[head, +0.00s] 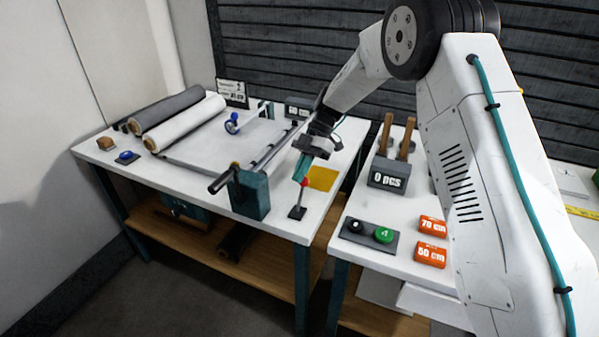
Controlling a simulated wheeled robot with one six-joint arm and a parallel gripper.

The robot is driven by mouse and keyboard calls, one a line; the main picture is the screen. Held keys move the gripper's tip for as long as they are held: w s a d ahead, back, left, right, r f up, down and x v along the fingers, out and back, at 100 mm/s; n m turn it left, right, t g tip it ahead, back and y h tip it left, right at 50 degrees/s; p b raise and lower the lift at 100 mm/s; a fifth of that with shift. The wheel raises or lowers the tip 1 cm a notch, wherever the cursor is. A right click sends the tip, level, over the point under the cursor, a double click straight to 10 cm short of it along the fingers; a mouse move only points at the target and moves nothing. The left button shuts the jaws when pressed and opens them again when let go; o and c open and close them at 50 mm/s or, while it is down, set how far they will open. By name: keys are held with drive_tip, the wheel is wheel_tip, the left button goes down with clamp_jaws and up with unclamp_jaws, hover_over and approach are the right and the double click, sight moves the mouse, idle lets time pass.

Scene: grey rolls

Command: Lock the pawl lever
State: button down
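A small lever with a red knob (304,183), which looks like the pawl lever, stands on a dark square base on the white table. Its thin grey shaft is close to upright, leaning slightly right at the top. My gripper (301,170) points down just above the red knob, with teal fingers. The fingertips overlap or nearly touch the knob; I cannot tell whether they touch. The gap between the fingers is too small to make out.
A yellow square (322,178) lies right of the lever. A white roll (178,122) and a dark grey roll (165,108) lie at the back left. On the right table are a "0 pcs" counter box (388,180), a green button (383,235) and orange tags (431,254).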

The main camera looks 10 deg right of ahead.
drive_tip(key=shift+w+d, duration=0.15)
drive_tip(key=shift+d, duration=0.15)
drive_tip(key=shift+a+r, duration=0.35)
drive_tip(key=shift+a, duration=0.05)
drive_tip(key=a+v, duration=0.1)
drive_tip(key=v, duration=0.7)
drive_tip(key=shift+w+r, duration=0.3)
drive_tip(key=shift+r, duration=0.35)
